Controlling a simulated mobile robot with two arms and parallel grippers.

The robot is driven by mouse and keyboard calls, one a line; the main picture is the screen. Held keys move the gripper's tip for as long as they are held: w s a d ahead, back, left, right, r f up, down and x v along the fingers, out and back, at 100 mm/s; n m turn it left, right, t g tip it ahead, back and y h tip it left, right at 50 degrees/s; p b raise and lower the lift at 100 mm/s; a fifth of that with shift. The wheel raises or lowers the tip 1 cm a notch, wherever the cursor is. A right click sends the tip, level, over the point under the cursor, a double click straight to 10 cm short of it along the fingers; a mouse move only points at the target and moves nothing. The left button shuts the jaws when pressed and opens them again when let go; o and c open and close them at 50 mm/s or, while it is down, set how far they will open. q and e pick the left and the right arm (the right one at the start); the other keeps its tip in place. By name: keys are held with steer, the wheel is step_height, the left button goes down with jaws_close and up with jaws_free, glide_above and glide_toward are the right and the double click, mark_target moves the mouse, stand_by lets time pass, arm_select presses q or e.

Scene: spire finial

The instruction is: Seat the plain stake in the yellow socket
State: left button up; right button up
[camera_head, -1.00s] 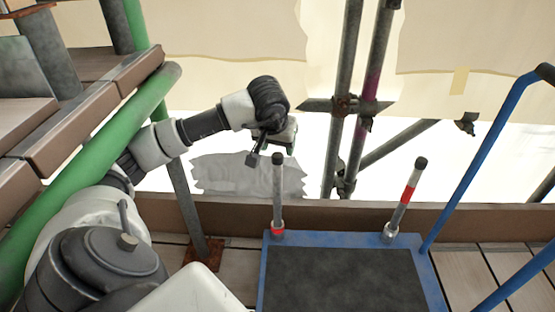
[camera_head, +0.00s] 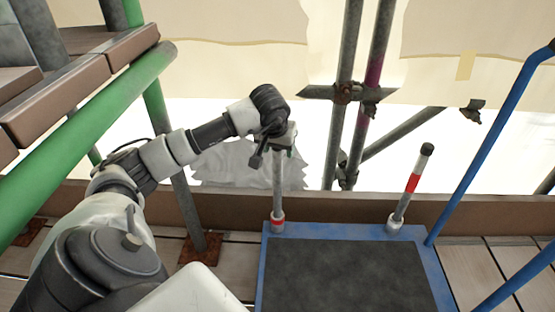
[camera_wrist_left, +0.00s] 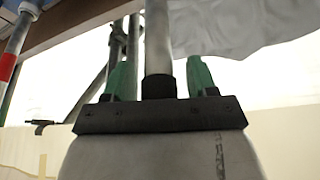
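The plain stake (camera_head: 278,185) is a grey rod. It stands upright in a red-banded holder at the back left corner of a blue-edged cart top. My left gripper (camera_head: 281,148) is at its top and hides its upper end. In the left wrist view the stake (camera_wrist_left: 158,40) runs between the two green fingers of the gripper (camera_wrist_left: 160,78), its black cap near the palm. A gap shows on both sides, so the gripper is open around the stake. The yellow socket is not seen in any view. My right gripper is not in view.
A second stake (camera_head: 413,184) with a red band leans in a holder at the cart's (camera_head: 350,240) back right corner. Blue handrails (camera_head: 488,145) stand on the right. Green scaffold tubes (camera_head: 90,130) and brown planks are on the left. Grey poles (camera_head: 345,100) rise behind.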

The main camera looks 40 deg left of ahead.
arm_select(q)
jaws_close()
